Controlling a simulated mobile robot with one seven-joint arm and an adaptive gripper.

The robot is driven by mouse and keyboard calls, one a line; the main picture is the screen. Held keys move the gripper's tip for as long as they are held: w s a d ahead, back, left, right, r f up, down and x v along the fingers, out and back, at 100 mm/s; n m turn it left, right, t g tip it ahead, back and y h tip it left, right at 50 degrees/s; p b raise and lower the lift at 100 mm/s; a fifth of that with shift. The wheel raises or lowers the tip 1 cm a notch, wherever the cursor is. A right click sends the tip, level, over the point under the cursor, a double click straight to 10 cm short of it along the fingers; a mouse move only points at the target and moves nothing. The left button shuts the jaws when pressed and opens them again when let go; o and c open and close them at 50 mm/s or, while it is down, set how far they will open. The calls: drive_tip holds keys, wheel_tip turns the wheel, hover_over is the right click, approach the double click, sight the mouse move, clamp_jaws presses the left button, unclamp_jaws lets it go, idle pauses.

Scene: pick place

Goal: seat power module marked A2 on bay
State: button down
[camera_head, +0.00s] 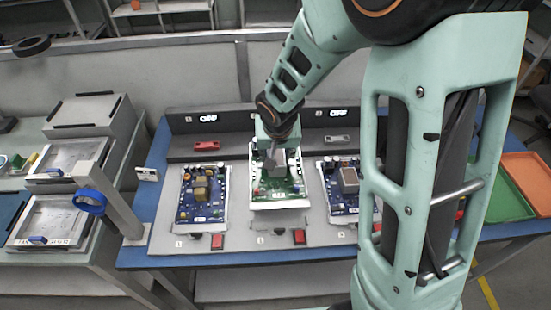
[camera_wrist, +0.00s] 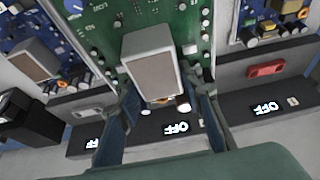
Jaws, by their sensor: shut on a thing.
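A grey box-shaped power module (camera_wrist: 152,68) with a brownish face is between the fingers of my gripper (camera_wrist: 162,88), which is shut on it. In the head view my gripper (camera_head: 272,152) points down over the middle bay, at the upper part of a green circuit board (camera_head: 280,198). The board also shows behind the module in the wrist view (camera_wrist: 112,50). I cannot tell whether the module touches the board or is just above it. I cannot read an A2 mark. My fingers and arm partly hide the module and the bay's back.
Blue boards lie on both sides, the left one (camera_head: 202,192) with yellowish parts, the right one (camera_head: 340,202) carrying a similar grey box (camera_head: 348,178). A dark back panel (camera_head: 180,124) shows OFF displays. Red switches (camera_head: 217,241) line the front. Green (camera_head: 508,190) and orange trays (camera_head: 530,180) stand right.

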drive_tip(key=shift+w+a+f+b, duration=0.1)
drive_tip(key=shift+f+b, duration=2)
drive_tip(key=shift+f, duration=0.65)
drive_tip(key=shift+f+b, duration=1)
drive_tip(key=shift+b, duration=0.15)
drive_tip(key=shift+f+b, duration=1)
drive_tip(key=shift+b, duration=0.7)
drive_tip(key=c, duration=1.3)
unclamp_jaws()
drive_tip(key=shift+s+f, duration=0.1)
drive_tip(key=shift+s, duration=0.1)
drive_tip(key=c, duration=0.3)
drive_tip(key=shift+r+p, duration=2.55)
drive_tip(key=shift+r, duration=1)
